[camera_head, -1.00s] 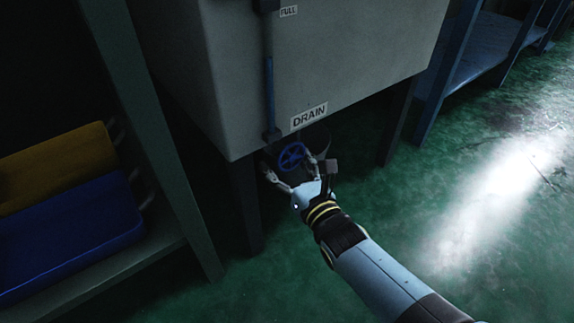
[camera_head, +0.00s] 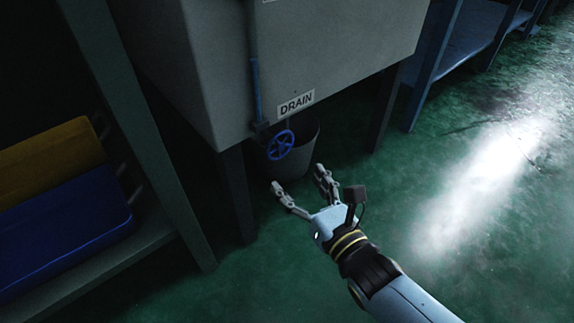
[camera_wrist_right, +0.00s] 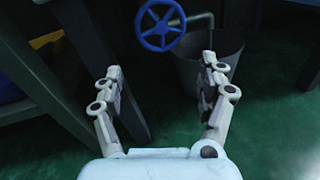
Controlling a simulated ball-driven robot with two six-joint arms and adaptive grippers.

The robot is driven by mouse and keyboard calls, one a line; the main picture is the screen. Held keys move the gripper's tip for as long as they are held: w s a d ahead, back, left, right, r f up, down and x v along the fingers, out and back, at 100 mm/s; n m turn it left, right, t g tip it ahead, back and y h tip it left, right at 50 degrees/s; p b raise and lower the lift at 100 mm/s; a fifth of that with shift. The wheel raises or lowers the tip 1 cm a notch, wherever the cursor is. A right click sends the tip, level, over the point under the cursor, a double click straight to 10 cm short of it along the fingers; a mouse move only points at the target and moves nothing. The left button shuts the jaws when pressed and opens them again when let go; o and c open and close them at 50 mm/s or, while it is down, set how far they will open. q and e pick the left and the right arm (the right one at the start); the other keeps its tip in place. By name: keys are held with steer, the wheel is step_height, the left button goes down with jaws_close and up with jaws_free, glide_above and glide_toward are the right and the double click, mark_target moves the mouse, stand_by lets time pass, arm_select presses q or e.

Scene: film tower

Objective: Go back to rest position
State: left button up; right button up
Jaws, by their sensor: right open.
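My right gripper (camera_head: 299,180) is open and empty in the head view, low in front of the tank and apart from the blue valve wheel (camera_head: 280,145). Its two spread fingers also show in the right wrist view (camera_wrist_right: 161,88), with the blue wheel (camera_wrist_right: 160,25) beyond them at the top. The wheel sits under the "DRAIN" label (camera_head: 296,103) of the grey tank (camera_head: 330,50). My left gripper is in neither view.
A bucket (camera_head: 298,160) stands on the floor under the tank, behind the wheel. A shelf (camera_head: 150,238) with yellow (camera_head: 50,155) and blue (camera_head: 70,225) containers stands at left. A blue rack (camera_head: 432,75) stands at right. The green floor (camera_head: 480,270) at right is clear.

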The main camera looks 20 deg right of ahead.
steer(key=shift+s+d, duration=0.2)
steer(key=shift+s, duration=1)
